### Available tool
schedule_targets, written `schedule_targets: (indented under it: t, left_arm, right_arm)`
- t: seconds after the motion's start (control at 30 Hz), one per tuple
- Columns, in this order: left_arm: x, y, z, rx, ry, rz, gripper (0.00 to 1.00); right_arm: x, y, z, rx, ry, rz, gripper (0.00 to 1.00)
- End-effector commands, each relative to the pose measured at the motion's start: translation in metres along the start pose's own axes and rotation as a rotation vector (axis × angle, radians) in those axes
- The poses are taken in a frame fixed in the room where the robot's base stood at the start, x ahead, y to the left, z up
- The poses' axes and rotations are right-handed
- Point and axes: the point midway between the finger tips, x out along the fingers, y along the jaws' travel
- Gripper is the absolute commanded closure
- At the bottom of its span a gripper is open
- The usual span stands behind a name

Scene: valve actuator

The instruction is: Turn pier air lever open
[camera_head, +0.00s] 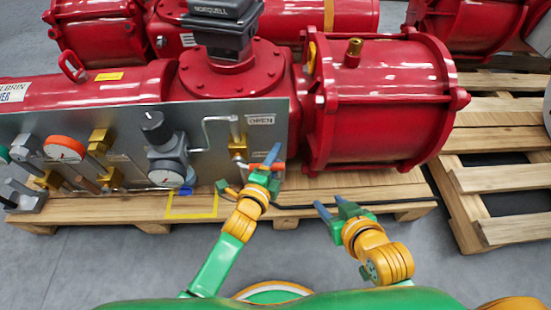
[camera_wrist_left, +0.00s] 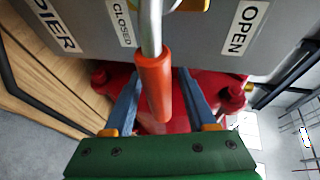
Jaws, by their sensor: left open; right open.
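The pier air lever is a metal rod with an orange-red sleeve (camera_wrist_left: 154,82), seen close up in the left wrist view. In the head view its orange handle (camera_head: 279,167) shows at the panel's lower right. My left gripper (camera_head: 268,166) is at the lever. In the left wrist view its two blue fingers (camera_wrist_left: 160,88) stand open on either side of the sleeve, with gaps visible. A CLOSED label (camera_wrist_left: 124,22) and an OPEN label (camera_wrist_left: 243,27) flank the rod. My right gripper (camera_head: 333,210) is open and empty, in front of the pallet.
The grey panel (camera_head: 275,135) carries gauges, a regulator (camera_head: 165,150) and brass fittings. Behind it are large red actuator cylinders (camera_head: 380,100). The wooden pallet (camera_head: 330,185) lies below, with a yellow-outlined square (camera_head: 192,215). Grey floor lies in front.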

Motion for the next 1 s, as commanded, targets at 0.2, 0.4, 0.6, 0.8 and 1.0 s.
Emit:
schedule_targets:
  t: [0.2, 0.4, 0.6, 0.8, 1.0]
  left_arm:
    - [-0.0002, 0.0001, 0.0, 0.0, 0.0, 0.0, 0.79]
    - [-0.0002, 0.0002, 0.0001, 0.0, 0.0, 0.0, 1.0]
    - [-0.0002, 0.0003, 0.0001, 0.0, 0.0, 0.001, 1.0]
    - [-0.0002, 0.0004, 0.0002, 0.0, 0.0, 0.001, 1.0]
    - [-0.0003, 0.0004, 0.0002, 0.0, 0.0, 0.001, 1.0]
  right_arm:
    - [0.0, 0.0, 0.0003, 0.0, -0.001, 0.0, 0.5]
    - [0.0001, 0.0, 0.0005, 0.0, -0.002, 0.0, 0.5]
    - [0.0001, 0.0, 0.0006, 0.001, -0.003, 0.0, 0.5]
    - [0.0001, 0.0, 0.0006, 0.001, -0.003, 0.0, 0.5]
    - [0.0001, -0.0001, 0.0006, 0.001, -0.003, 0.0, 0.5]
